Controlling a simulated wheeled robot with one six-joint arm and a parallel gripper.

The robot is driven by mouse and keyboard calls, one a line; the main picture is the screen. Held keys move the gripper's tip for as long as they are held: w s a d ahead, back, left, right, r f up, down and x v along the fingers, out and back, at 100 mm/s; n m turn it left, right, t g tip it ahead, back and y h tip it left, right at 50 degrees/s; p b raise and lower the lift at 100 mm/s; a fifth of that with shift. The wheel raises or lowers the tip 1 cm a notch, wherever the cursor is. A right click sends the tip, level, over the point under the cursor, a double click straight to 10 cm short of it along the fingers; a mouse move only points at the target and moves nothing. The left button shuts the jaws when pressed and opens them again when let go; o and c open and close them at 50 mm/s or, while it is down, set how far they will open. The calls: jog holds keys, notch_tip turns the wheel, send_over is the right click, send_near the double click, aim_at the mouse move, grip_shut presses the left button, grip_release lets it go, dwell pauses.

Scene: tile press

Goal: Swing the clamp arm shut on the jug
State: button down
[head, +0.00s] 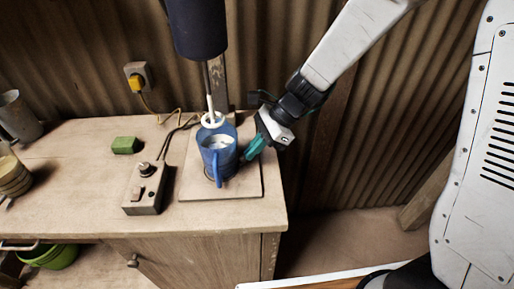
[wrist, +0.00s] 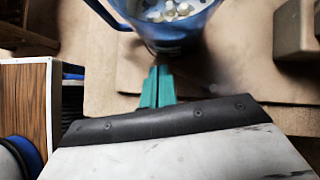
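The blue jug (head: 217,153) stands upright on a square board under a dark cylindrical head (head: 196,25) with a thin rod and white ring. Pale lumps show inside the jug. It also shows at the top of the wrist view (wrist: 172,28), handle to the left. My gripper (head: 249,153) is just right of the jug, low and angled down. In the wrist view its teal fingers (wrist: 157,78) are together, with only a thin dark line between them and nothing seen held. Whether they touch the jug I cannot tell. I cannot make out a clamp arm; it may be hidden.
A control box (head: 146,187) with a knob and a green block (head: 126,145) lie left of the board (head: 245,187). A metal cup (head: 18,115) and a striped pot (head: 12,177) stand far left. A corrugated wall is close behind. The bench's right edge is near my gripper.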

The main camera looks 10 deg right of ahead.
jog(key=d, duration=0.2)
jog(key=d+r, duration=0.1)
jog(key=d, duration=0.1)
jog(key=shift+w+d, duration=0.1)
jog(key=s+v, duration=0.1)
jog(key=v, duration=0.9)
jog(key=s+d+r+n+t+h, duration=0.1)
jog(key=s+d+r+n+h, duration=0.2)
jog(key=s+d+n, duration=0.3)
jog(key=s+d+r+n+t+h, duration=0.2)
jog(key=s+d+r+n+h, duration=0.2)
jog(key=s+n, duration=0.5)
jog(key=s+d, duration=0.2)
jog(key=s, duration=0.4)
jog(key=shift+d+r, duration=0.4)
